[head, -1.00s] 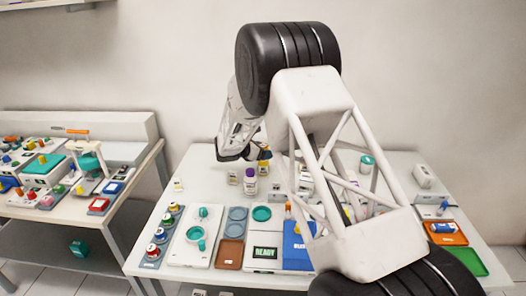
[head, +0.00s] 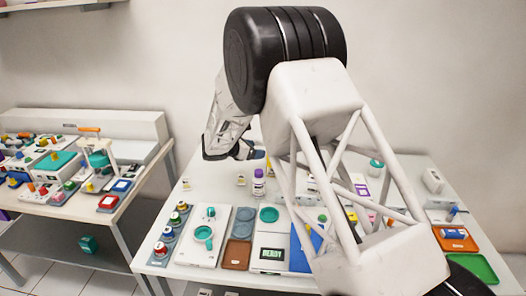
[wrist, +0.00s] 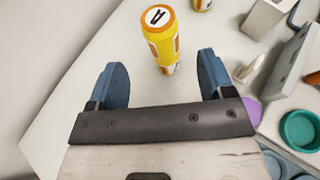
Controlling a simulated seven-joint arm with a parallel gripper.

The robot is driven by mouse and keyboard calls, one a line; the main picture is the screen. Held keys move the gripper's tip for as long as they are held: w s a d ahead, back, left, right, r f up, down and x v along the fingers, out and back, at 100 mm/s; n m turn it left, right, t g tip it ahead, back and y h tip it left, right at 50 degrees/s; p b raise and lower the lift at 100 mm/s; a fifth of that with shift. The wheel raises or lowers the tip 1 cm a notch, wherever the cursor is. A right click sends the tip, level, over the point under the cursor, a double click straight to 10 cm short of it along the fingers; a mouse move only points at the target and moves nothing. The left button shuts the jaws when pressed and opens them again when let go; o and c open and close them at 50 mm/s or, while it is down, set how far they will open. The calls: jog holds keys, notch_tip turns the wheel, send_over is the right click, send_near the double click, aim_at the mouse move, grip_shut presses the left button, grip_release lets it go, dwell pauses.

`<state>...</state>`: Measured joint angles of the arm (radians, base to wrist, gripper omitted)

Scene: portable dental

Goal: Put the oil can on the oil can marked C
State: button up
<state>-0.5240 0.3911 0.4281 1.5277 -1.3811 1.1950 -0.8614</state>
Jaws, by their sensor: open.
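A yellow oil can (wrist: 163,42) with a white top stands upright in the wrist view; the black letter on its top looks like an A. My gripper (wrist: 161,62) is open and empty, its two blue fingertips apart to the left and right of the can's lower part in the picture. A second yellow can (wrist: 203,4) is cut off by the top edge, its mark out of sight. In the head view my gripper (head: 248,153) is low over the back of the table; the yellow cans are hidden there. No letter C is readable.
A white bottle with a purple cap (head: 259,185) stands close to my gripper. Several dishes, a READY display box (head: 271,254) and a row of coloured knobs (head: 170,233) fill the front. An orange tray (head: 455,238) lies at right. The table's back left is mostly clear.

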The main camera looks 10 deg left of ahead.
jog(key=shift+v, duration=1.45)
jog(key=shift+d, duration=0.1)
jog(key=s+d+r+m+g+y, duration=0.25)
jog(key=s+d+r+m, duration=0.55)
jog(key=s+d, duration=0.45)
jog(key=s+d+r+m+g+y, duration=0.2)
jog(key=s+d+r+m+g, duration=0.25)
jog(key=s+d+r, duration=0.65)
jog(key=s+d+m+y, duration=0.2)
jog(key=s+d+m, duration=0.1)
jog(key=s, duration=0.7)
jog(key=s+d+f+m+y, duration=0.1)
jog(key=s+d+m, duration=0.3)
jog(key=s, duration=0.7)
jog(key=s+d+f+m+t+y, duration=0.1)
jog(key=s+d+m+y, duration=0.2)
jog(key=s+m, duration=0.3)
jog(key=s, duration=0.5)
jog(key=shift+s+d, duration=0.25)
